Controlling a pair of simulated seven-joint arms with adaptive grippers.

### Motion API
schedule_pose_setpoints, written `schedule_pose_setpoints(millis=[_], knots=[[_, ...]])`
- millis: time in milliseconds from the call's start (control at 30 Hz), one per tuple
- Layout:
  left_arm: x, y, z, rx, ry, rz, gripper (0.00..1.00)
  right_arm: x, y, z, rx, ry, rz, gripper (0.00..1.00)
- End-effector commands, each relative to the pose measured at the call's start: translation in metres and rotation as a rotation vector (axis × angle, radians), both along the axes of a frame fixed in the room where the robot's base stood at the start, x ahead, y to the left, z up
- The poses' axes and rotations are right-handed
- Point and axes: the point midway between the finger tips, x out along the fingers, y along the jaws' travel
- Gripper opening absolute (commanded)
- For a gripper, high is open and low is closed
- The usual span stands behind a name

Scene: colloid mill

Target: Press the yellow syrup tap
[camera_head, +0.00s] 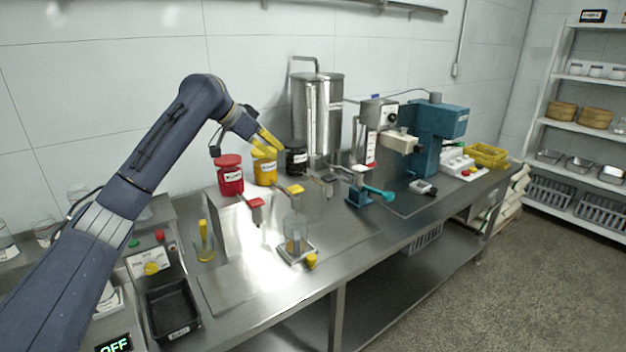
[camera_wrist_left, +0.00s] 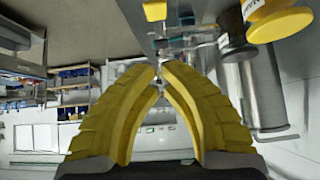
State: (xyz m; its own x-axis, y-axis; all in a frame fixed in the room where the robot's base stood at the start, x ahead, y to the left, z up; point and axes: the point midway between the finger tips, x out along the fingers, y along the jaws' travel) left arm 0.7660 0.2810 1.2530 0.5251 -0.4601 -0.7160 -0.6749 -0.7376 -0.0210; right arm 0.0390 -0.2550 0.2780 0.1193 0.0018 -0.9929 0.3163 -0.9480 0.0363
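The yellow syrup jar (camera_head: 265,172) stands on the metal dispenser between a red jar (camera_head: 230,178) and a black jar (camera_head: 296,160). My left gripper (camera_head: 272,146), with yellow fingers, hangs above and close to the yellow jar's lid, up and behind the tap. In the left wrist view its fingertips (camera_wrist_left: 159,68) come together with nothing seen between them. A yellow block-like part (camera_wrist_left: 188,64) shows beyond them; I cannot tell if it is the tap. My right gripper is out of view.
A red-topped tap (camera_head: 255,203) is left of the yellow one, a dark tap (camera_head: 329,180) right of it. A teal machine (camera_head: 440,125) stands farther right. The steel counter in front is mostly clear.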

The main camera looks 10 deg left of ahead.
Motion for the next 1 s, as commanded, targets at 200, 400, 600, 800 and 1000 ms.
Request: schedule_pose_setpoints(millis=[200, 400, 600, 800, 1000], knots=[[0.000, -0.002, 0.002, -0.024, 0.006, 0.011, 0.00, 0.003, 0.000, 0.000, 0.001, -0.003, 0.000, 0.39], [0.001, -0.002, 0.002, -0.024, 0.005, 0.010, 0.00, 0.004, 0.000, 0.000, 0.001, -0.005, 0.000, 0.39], [0.005, -0.007, -0.004, -0.025, 0.007, 0.009, 0.00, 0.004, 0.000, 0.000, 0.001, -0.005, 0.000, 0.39], [0.020, -0.022, -0.026, -0.026, 0.008, 0.008, 0.00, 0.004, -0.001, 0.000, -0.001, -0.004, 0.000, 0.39], [0.039, -0.039, -0.051, -0.026, 0.008, 0.009, 0.00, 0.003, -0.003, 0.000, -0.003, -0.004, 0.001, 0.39]])
